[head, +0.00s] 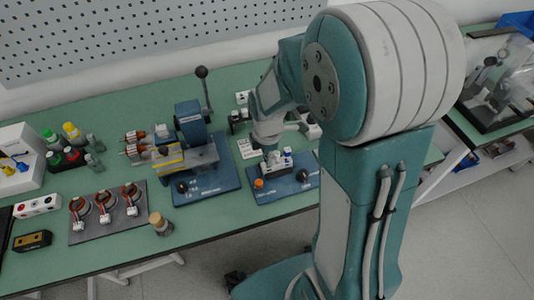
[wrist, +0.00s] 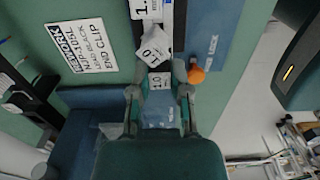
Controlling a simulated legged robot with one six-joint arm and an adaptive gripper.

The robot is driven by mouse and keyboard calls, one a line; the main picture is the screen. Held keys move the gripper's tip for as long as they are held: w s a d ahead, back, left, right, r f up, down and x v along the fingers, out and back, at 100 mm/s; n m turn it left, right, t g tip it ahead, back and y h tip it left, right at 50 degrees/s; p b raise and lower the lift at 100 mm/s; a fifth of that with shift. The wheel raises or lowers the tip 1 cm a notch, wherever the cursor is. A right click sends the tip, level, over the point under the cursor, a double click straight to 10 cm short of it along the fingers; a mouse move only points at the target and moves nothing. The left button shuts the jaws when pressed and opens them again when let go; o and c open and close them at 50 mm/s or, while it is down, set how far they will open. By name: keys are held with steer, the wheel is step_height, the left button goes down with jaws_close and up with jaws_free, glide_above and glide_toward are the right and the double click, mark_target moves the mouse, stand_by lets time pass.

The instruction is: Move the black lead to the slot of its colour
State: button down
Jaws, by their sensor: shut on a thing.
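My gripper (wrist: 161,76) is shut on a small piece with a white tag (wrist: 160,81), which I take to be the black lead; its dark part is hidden. In the head view my gripper (head: 270,143) is low over the blue base at the right of the bench. The slot block (head: 273,164) stands on that base, just below the gripper in the picture. In the wrist view the block (wrist: 150,10) is at the top, with another white tag (wrist: 153,47) between it and my fingertips. The slot colours cannot be made out.
An orange knob (wrist: 196,75) is close right of my fingers. A printed rework card (wrist: 80,46) lies to the left. A blue clamp fixture with a lever (head: 193,150) stands left of the base. Stators on a grey plate (head: 107,222) and several bottles are farther left.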

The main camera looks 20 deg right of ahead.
steer(key=c, duration=0.5)
jaws_free()
steer(key=shift+r, duration=0.15)
step_height(320, 180, up, 12)
steer(key=shift+f, duration=0.2)
stand_by(0.6)
steer(key=s+r+m+t, duration=0.2)
steer(key=s+r+m, duration=0.2)
steer(key=s+m, duration=0.3)
steer(key=s+r+m+t, duration=0.3)
steer(key=s+m, duration=0.4)
steer(key=m, duration=0.4)
steer(key=shift+r+t, duration=0.3)
steer(key=shift+r, duration=0.35)
